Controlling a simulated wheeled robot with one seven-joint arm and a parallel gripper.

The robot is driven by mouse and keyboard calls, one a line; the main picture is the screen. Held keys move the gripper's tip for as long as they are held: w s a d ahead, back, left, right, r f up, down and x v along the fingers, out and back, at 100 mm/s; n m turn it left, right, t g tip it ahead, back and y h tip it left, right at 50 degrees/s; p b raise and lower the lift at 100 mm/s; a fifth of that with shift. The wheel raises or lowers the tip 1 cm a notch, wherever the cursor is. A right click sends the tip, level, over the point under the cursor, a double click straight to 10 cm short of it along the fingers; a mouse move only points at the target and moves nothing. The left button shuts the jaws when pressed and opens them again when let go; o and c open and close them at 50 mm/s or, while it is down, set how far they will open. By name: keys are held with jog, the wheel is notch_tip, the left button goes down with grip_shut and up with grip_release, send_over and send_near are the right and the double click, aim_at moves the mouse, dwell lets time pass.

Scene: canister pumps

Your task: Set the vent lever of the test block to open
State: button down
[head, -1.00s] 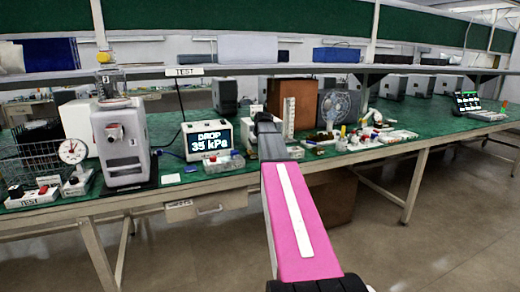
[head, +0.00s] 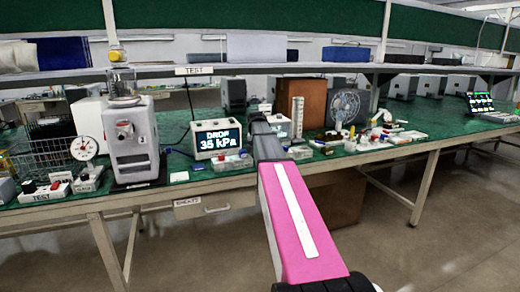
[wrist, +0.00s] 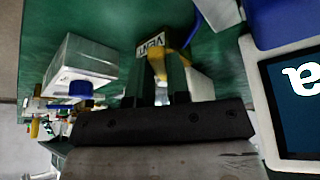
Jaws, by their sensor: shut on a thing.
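In the wrist view my gripper (wrist: 162,88) is shut, its two dark fingers close around a yellow lever (wrist: 158,62). A white label reading VENT (wrist: 150,45) lies right beside the lever. The part of the lever between the fingers is hidden, and its exact angle is hard to tell. A pale block behind the fingers (wrist: 200,85) is partly covered. In the head view my dark wrist hides the lever and the gripper tips.
In the head view, a grey canister pump (head: 135,150), dial gauge (head: 84,148) and wire basket (head: 40,158) are at left. A fan (head: 345,108) and loose parts crowd the right.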

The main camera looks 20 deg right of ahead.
dwell(0.3)
jog(key=c, duration=1.1)
grip_release()
jog(key=v, duration=1)
jog(key=shift+s+r, duration=0.1)
jog(key=shift+r, duration=0.3)
